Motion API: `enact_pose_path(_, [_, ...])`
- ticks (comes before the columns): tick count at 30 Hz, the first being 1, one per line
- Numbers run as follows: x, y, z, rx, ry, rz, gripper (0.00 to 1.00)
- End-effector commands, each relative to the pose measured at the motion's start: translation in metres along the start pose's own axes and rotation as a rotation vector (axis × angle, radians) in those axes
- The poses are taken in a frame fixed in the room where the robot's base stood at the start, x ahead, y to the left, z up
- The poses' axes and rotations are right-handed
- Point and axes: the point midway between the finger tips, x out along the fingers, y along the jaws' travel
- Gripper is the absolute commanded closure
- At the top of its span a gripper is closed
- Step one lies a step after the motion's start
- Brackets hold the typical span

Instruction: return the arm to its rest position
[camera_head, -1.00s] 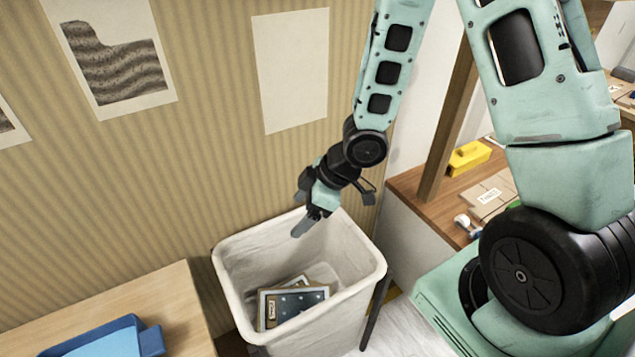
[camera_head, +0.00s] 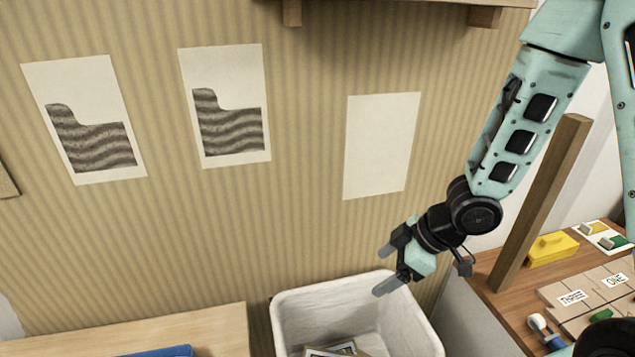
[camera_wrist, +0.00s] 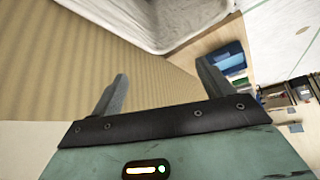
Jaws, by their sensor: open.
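My gripper (camera_head: 384,271) is open and empty in the head view. It is above the back right part of a white bin (camera_head: 290,312), in front of the striped wall. My arm reaches down to it from the upper right. In the wrist view the two fingers of my gripper (camera_wrist: 160,92) stand apart with nothing between them.
Flat printed items (camera_head: 335,349) lie in the bin. A pale wooden table (camera_head: 225,325) with a blue tray (camera_head: 160,351) is at lower left. At right, a wooden post (camera_head: 541,205) rises by a desk holding a yellow box (camera_head: 552,249). Sheets (camera_head: 382,145) hang on the wall.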

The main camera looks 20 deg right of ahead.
Motion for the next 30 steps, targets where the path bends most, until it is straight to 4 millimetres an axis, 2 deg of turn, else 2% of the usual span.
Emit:
enact_pose_path(5, [-0.009, 0.001, -0.013, 0.003, -0.055, 0.044, 0.21])
enact_pose_path(8, [-0.026, -0.004, -0.033, 0.029, -0.147, 0.115, 0.21])
enact_pose_path(10, [-0.043, -0.015, -0.05, 0.064, -0.22, 0.163, 0.21])
enact_pose_path(14, [-0.078, -0.056, -0.077, 0.158, -0.336, 0.211, 0.21])
enact_pose_path(15, [-0.089, -0.073, -0.084, 0.19, -0.365, 0.211, 0.21])
enact_pose_path(22, [-0.138, -0.17, -0.102, 0.332, -0.484, 0.123, 0.21])
enact_pose_path(25, [-0.147, -0.193, -0.103, 0.361, -0.51, 0.087, 0.21])
enact_pose_path(30, [-0.152, -0.204, -0.102, 0.377, -0.524, 0.068, 0.21])
